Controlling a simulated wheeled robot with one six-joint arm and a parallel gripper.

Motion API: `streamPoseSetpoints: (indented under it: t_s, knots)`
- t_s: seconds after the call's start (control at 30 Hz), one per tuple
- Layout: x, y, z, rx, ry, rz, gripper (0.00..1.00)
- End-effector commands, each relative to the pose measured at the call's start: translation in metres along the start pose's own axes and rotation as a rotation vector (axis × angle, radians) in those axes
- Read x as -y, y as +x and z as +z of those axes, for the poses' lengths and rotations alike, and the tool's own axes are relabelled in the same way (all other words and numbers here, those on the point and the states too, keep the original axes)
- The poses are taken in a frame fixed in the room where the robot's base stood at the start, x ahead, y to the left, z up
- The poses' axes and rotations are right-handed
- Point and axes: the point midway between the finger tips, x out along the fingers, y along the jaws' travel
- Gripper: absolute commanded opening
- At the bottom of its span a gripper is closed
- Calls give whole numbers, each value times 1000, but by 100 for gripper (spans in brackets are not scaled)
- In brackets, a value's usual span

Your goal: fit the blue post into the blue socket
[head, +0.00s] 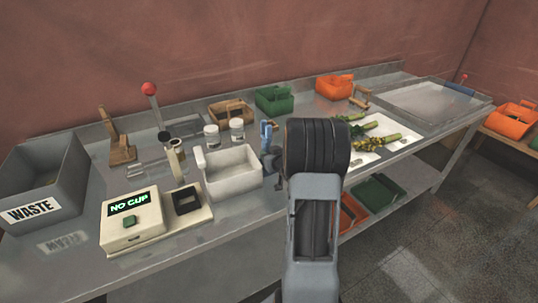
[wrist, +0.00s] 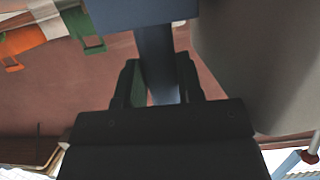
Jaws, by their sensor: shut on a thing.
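The blue post (head: 266,137) stands up just left of my dark arm, beside the white bin. In the wrist view the blue post (wrist: 157,62) runs between my two dark fingers, with a wider blue block at its top. My gripper (wrist: 157,85) is shut on the post. In the head view my gripper (head: 272,162) shows only in part, beside my arm. I cannot make out the blue socket in either view; my arm hides part of the bench.
The white bin (head: 231,183) is close on the left of my gripper. A scale reading NO CUP (head: 131,228) and a grey WASTE bin (head: 42,184) stand further left. Jars, a brown basket (head: 231,113) and a green basket (head: 274,98) are behind. Vegetables lie on the right.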

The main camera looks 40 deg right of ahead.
Motion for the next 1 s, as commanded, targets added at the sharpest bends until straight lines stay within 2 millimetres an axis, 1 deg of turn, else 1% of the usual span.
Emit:
streamPoseSetpoints:
  t_s: [0.17,0.2,0.47,0.77,0.87,1.0]
  knots:
    - [0,0,-1,-1,0,0,5]
    - [0,0,-1,-1,0,0,38]
    - [0,0,0,-1,0,0,62]
    - [0,-3,0,1,1,1,64]
    - [0,-12,0,-1,0,1,64]
    - [-1,-37,0,-2,0,3,64]
